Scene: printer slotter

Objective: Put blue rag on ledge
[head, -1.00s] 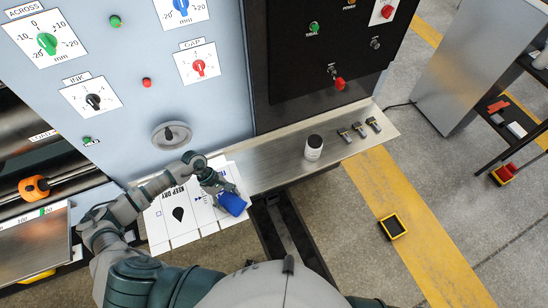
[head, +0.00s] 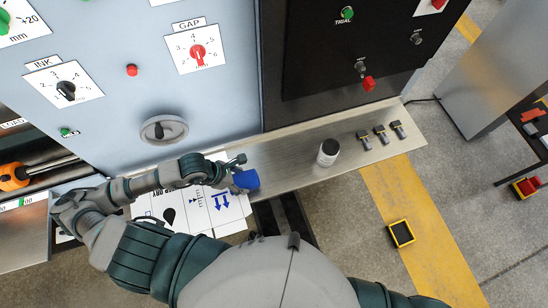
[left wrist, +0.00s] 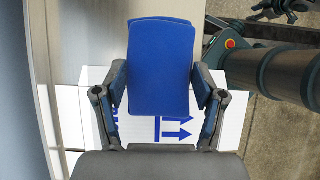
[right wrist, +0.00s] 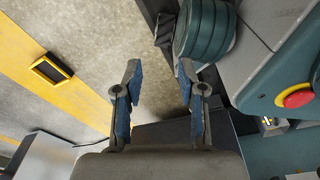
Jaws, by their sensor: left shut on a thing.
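The blue rag (head: 246,179) is held in my left gripper (head: 236,174), at the left part of the metal ledge (head: 290,158) in the head view. In the left wrist view the folded rag (left wrist: 161,65) stands out between the two fingers, which are shut on it. Whether the rag touches the ledge cannot be told. The ledge runs along the front of the machine. My right gripper (right wrist: 158,85) shows in the right wrist view, with its fingers apart and nothing between them.
A white can (head: 328,152) and several small dark clamp-like pieces (head: 381,134) stand on the ledge to the right. A white box marked KEEP DRY (head: 220,212) lies below my left gripper. The ledge is bare between rag and can.

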